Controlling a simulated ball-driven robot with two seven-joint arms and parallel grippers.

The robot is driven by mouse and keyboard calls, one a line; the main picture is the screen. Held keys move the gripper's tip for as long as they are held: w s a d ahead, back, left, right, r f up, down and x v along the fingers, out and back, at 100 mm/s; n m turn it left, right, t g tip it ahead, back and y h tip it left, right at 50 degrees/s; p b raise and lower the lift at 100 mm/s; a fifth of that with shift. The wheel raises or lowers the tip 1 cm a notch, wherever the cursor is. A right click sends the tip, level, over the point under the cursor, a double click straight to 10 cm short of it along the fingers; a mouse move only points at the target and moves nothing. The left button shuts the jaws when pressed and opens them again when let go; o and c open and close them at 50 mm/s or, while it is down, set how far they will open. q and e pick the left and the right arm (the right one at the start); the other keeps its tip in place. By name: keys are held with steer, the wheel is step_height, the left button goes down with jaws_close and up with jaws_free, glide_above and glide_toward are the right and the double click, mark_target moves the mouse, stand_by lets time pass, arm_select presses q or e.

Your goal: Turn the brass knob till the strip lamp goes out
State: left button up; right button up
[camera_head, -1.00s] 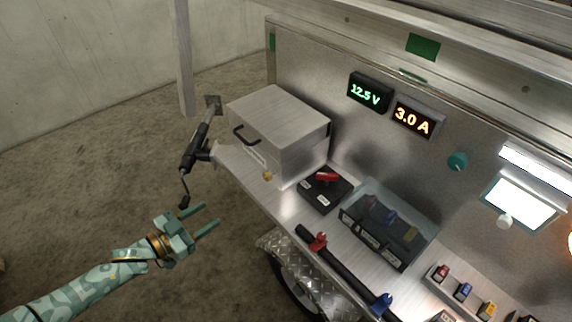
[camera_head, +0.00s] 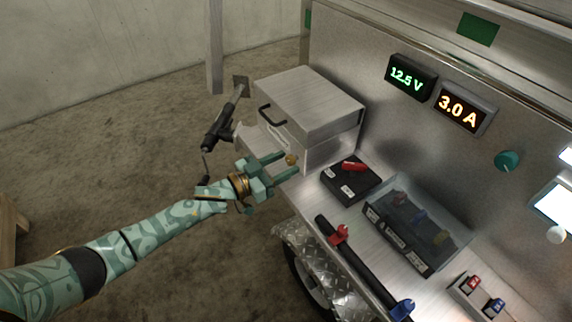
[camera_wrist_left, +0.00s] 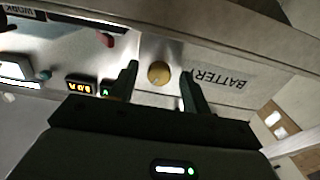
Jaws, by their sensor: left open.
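The small brass knob (camera_head: 291,159) sits on the front of the metal battery box (camera_head: 315,100). In the left wrist view the knob (camera_wrist_left: 158,74) shows round between my two fingertips, beside a label reading "BATTER". My left gripper (camera_head: 287,164) is open, its fingers pointing at the box front with the knob between their tips. The strip lamp (camera_head: 567,156) is cut off at the right edge of the head view and glows white. My right gripper is not in view.
The bench holds a black switch with a red lever (camera_head: 354,166), a clear-covered fuse box (camera_head: 415,225) and a black bar with red and blue clamps (camera_head: 338,234). Displays read 12.5 V (camera_head: 409,77) and 3.0 A (camera_head: 461,108).

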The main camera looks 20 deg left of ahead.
arm_select(q)
steer(key=shift+w+d, duration=0.35)
steer(key=c, duration=1)
steer(key=shift+r+m, duration=0.15)
steer(key=shift+m, duration=0.65)
steer(key=m, duration=0.3)
steer(key=shift+a+p, duration=0.1)
steer(key=shift+p, duration=0.3)
steer(key=o, duration=1)
